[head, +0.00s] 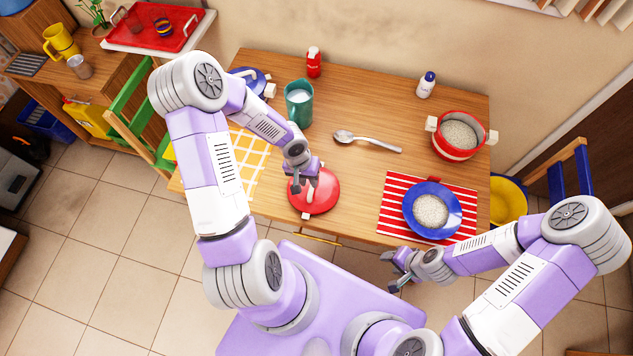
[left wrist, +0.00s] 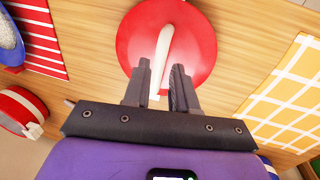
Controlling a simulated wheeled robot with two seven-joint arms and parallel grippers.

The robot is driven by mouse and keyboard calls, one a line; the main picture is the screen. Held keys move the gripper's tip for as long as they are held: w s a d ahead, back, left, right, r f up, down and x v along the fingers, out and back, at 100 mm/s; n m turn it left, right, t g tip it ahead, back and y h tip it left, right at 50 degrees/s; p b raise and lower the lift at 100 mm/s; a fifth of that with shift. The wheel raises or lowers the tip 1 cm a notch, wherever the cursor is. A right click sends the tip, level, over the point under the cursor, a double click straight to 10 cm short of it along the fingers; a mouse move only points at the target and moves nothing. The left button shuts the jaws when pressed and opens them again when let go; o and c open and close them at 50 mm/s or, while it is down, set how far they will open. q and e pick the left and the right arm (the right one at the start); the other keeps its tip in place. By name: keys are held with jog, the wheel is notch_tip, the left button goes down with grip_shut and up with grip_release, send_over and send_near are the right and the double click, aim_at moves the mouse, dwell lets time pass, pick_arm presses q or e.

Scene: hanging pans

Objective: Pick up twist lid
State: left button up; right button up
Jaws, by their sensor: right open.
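The red round lid (head: 325,200) with a white bar handle lies near the table's front edge. The left wrist view shows the lid (left wrist: 195,50) close below, its handle (left wrist: 165,45) running toward the fingers. My left gripper (head: 306,183) is over the lid, pointing down. In the left wrist view its fingers (left wrist: 161,85) are apart, on either side of the handle's near end. I cannot tell whether they touch the handle. My right gripper (head: 390,271) is open and empty, in front of the table's front edge.
Left of the lid lies a yellow checked cloth (head: 256,152); a teal pitcher (head: 299,110) stands behind. A ladle (head: 365,140) lies at mid-table. On the right are a blue plate (head: 454,210) on a striped mat (head: 398,190) and a red pot (head: 455,152).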

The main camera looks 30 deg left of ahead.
pick_arm(q)
jog(key=f, duration=0.2)
jog(key=f+b, duration=0.1)
jog(key=f, duration=0.1)
jog(key=d+f, duration=0.1)
jog(key=f, duration=0.1)
jog(key=shift+w, duration=0.3)
grip_shut()
